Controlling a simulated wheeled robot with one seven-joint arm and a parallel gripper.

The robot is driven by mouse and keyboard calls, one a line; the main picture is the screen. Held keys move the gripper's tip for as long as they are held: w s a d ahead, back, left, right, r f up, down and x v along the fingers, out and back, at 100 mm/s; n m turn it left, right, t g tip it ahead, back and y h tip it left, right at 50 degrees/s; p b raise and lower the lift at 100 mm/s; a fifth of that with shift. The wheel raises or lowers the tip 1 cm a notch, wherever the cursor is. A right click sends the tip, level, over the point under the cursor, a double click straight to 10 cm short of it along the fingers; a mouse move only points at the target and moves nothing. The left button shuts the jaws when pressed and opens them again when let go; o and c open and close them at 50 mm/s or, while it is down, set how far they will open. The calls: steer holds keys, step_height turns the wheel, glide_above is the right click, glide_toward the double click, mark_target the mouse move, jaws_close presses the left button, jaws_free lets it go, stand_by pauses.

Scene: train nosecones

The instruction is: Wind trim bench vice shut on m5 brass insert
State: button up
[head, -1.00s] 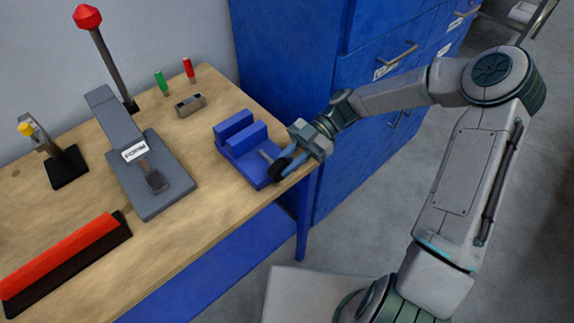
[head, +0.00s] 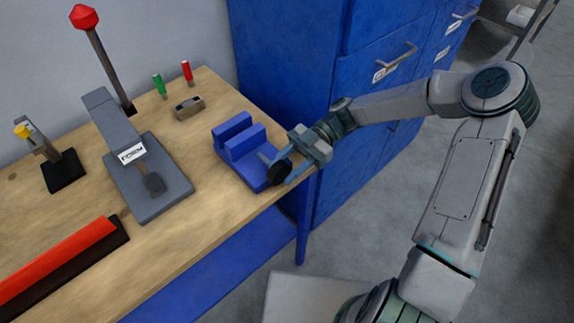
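The blue trim bench vice (head: 241,150) sits at the right end of the wooden bench. Its two upright jaws stand with a narrow gap between them. A grey screw runs from its front to a round black handwheel (head: 278,173). My gripper (head: 281,167) is at the handwheel, its fingers spread on either side of it. I cannot tell whether the fingers touch the wheel. I cannot make out the M5 brass insert; the space between the jaws is too small to read.
A grey press (head: 146,178) with a red-knobbed lever stands left of the vice. A small metal block (head: 189,107) and green (head: 159,86) and red (head: 187,73) upright pieces stand behind. A blue cabinet (head: 290,70) rises close behind my arm. A red-and-black bar (head: 60,265) lies front left.

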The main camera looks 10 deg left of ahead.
steer(key=shift+w, duration=0.1)
steer(key=b+v, duration=0.2)
steer(key=v, duration=1.1)
steer(key=shift+w+d, duration=0.15)
steer(key=shift+d, duration=0.2)
steer(key=shift+r, duration=0.1)
